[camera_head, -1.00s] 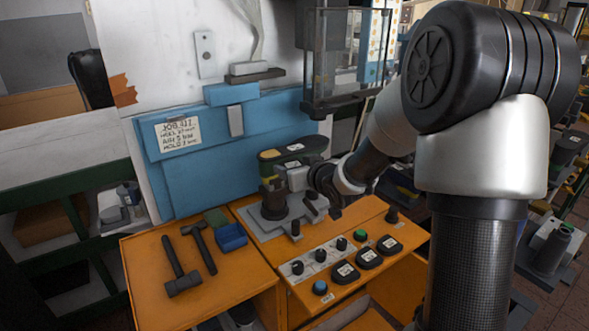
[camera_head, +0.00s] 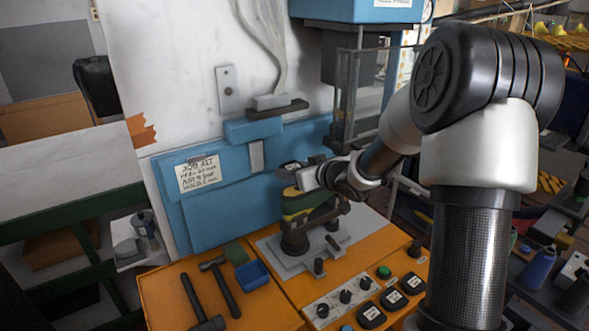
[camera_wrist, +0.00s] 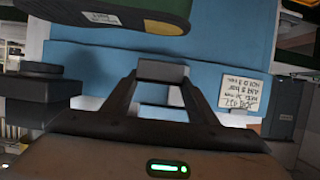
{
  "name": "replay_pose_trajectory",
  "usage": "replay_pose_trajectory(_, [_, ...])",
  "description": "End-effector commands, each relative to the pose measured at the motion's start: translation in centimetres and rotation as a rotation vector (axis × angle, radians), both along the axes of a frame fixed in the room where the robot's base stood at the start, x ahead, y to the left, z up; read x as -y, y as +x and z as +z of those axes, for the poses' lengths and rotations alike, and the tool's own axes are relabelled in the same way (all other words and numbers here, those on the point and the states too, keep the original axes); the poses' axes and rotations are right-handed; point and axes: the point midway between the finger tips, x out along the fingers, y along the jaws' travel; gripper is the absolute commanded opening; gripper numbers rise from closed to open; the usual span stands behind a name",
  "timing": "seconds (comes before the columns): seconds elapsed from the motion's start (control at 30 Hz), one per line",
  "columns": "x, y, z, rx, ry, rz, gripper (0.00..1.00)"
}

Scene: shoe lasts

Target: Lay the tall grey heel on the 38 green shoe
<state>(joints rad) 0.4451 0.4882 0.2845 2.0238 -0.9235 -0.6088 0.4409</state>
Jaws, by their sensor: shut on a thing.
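The green shoe (camera_head: 305,212) sits sole up on a dark post of the orange bench, with a yellow patch at its left end. In the wrist view the shoe (camera_wrist: 105,10) crosses the top edge, with a white label and a yellow patch showing. My gripper (camera_wrist: 162,75) is shut on a grey block, which I take for the grey heel (camera_wrist: 162,70), held between the fingertips. In the head view my gripper (camera_head: 302,178) is just above the shoe; the heel cannot be made out clearly there. A gap shows between heel and shoe in the wrist view.
The orange bench (camera_head: 165,290) carries hammers (camera_head: 222,285), a blue tray (camera_head: 252,273), black knobs and labelled buttons (camera_head: 396,299). A blue panel with a paper note (camera_head: 198,174) stands behind. A clear guard (camera_head: 345,100) hangs behind my arm.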

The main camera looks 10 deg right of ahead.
Motion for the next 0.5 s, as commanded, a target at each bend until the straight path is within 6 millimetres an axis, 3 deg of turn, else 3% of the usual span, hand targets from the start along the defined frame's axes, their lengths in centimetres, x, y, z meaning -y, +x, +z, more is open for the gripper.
replay_pose_trajectory(0.5, [0.0,0.0,-2.7,0.0,0.001,0.002,0.29])
